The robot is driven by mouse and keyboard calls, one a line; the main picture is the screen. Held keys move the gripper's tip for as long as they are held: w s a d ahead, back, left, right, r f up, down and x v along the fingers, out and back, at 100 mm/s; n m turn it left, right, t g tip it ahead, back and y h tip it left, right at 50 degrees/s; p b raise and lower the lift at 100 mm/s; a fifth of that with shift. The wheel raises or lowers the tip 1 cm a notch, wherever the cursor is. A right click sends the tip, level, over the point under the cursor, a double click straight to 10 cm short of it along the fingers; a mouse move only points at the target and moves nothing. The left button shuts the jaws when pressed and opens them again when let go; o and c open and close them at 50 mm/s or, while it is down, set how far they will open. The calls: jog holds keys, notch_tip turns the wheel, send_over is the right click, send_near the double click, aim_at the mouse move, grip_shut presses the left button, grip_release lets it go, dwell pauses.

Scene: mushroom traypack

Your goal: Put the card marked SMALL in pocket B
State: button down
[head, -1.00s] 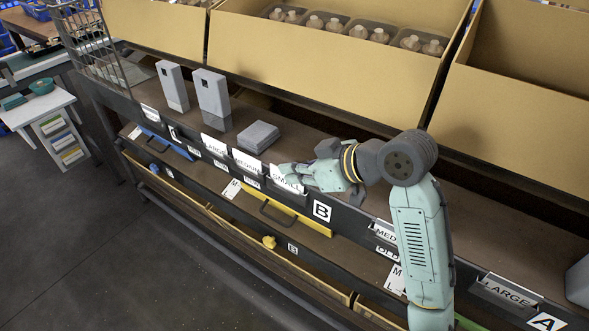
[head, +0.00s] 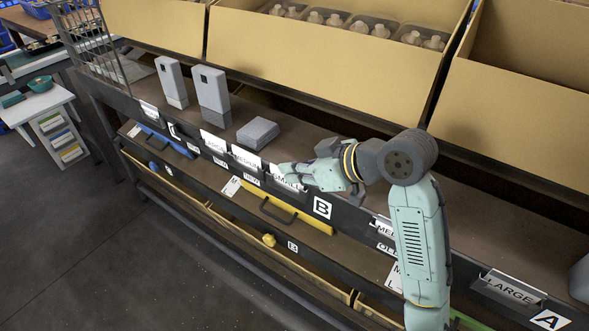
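The white card marked SMALL (head: 288,182) is upright at the shelf's front edge, to the left of the black-on-white B sign (head: 322,208). Its lower part appears to be behind the dark front of the pocket beside that sign; how deep it sits is hard to tell. My gripper (head: 286,170) comes from the right, its pale fingers at the card's top edge and apparently shut on it. The fingertips are small in this view and partly merge with the card.
Cards marked LARGE (head: 214,143) and MEDIUM (head: 246,158) stand along the edge to the left. A grey block (head: 258,132) lies behind them, with two tall grey boxes (head: 212,96) farther left. Another LARGE card (head: 512,289) is near the A sign (head: 549,320). Cardboard bins stand behind.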

jog(key=c, duration=1.7)
grip_release()
